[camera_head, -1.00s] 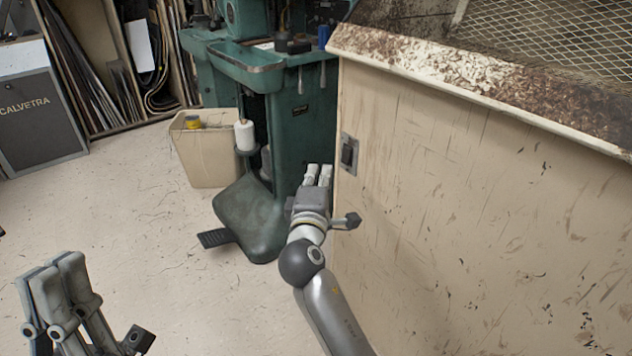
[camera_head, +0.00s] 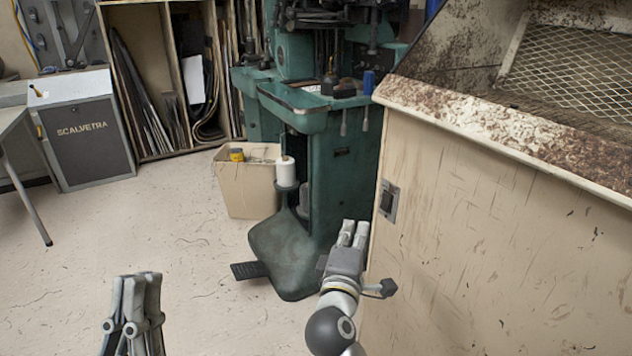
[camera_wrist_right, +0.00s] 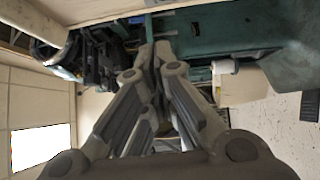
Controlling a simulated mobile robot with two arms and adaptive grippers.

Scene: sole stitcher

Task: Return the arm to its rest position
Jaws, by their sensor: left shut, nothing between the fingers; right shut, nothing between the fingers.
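My right gripper (camera_head: 353,234) is shut and empty in the head view. It points away from me, in front of the green stitching machine (camera_head: 345,160) and close beside the beige cabinet's left edge; I cannot tell whether it touches. In the right wrist view its fingers (camera_wrist_right: 154,50) meet at the tips with nothing between them. My left gripper (camera_head: 137,280) stands at the bottom left of the head view, fingers upward and together, empty, over open floor. The lower parts of both arms are cut off by the frame.
The beige cabinet (camera_head: 480,230) with a switch (camera_head: 389,201) and a rusty mesh top (camera_head: 575,65) fills the right. A foot pedal (camera_head: 250,271) and a beige bin (camera_head: 247,185) stand by the machine. A grey Scalvetra box (camera_head: 82,140) is far left. The left floor is clear.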

